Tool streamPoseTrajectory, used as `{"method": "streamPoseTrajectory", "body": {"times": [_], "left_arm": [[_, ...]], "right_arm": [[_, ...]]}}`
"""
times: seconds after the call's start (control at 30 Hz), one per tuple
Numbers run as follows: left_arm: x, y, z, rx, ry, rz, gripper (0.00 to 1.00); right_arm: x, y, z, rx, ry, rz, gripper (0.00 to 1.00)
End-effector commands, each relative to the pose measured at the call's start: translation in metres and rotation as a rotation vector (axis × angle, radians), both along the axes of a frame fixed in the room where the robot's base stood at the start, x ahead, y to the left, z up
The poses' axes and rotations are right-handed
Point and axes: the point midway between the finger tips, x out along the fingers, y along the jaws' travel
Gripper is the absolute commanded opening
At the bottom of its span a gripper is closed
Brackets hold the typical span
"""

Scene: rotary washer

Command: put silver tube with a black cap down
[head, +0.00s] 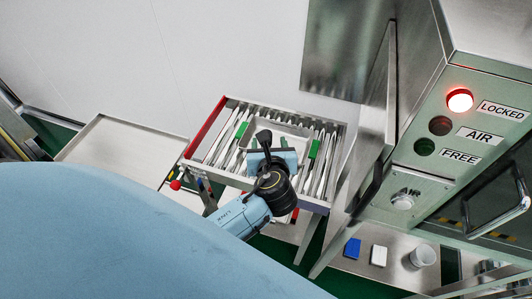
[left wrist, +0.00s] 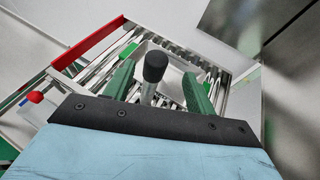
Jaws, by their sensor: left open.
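The silver tube with a black cap (left wrist: 154,68) stands between the two green fingers of my left gripper (left wrist: 158,88) in the left wrist view. The fingers are open, with a gap on each side of the tube. The tube's lower end is hidden behind the gripper's dark edge. In the head view my left gripper (head: 272,160) is over the middle of a metal rack (head: 341,127), and the black cap (head: 264,136) shows at its far side. What the tube rests on is hidden. My right gripper is not in view.
The rack has a red left edge (head: 206,128), slots and green pieces (head: 314,148). A steel machine (head: 440,150) with a lit red LOCKED lamp (head: 460,100) stands right. A blue block (head: 352,248), white block (head: 379,256) and cup (head: 423,255) sit below. An empty tray (head: 120,145) lies left.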

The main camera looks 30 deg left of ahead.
Motion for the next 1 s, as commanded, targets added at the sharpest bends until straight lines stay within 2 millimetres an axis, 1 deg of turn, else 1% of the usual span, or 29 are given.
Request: {"method": "streamPoseTrajectory", "body": {"times": [0.03, 0.23, 0.4, 0.5, 0.6, 0.8, 0.87, 1.0], "left_arm": [[0.004, 0.003, -0.002, 0.001, 0.000, 0.000, 0.56], [0.013, 0.012, -0.009, 0.000, 0.000, 0.001, 0.56], [0.029, 0.028, -0.023, -0.001, -0.001, 0.000, 0.56], [0.038, 0.034, -0.028, -0.002, 0.000, -0.001, 0.56], [0.042, 0.037, -0.030, -0.002, -0.001, 0.000, 0.56], [0.042, 0.037, -0.030, -0.003, 0.000, 0.000, 0.56], [0.042, 0.037, -0.030, -0.003, 0.000, -0.001, 0.49], [0.042, 0.037, -0.030, -0.003, 0.000, -0.001, 0.31]], "right_arm": [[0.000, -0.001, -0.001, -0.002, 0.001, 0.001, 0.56], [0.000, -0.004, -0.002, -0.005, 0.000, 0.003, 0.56], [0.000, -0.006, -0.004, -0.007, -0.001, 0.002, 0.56], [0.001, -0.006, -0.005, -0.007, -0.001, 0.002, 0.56], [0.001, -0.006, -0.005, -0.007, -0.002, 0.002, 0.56], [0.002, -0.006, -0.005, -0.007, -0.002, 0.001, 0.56], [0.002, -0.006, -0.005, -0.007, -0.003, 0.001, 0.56], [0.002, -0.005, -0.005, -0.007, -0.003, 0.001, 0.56]]}}
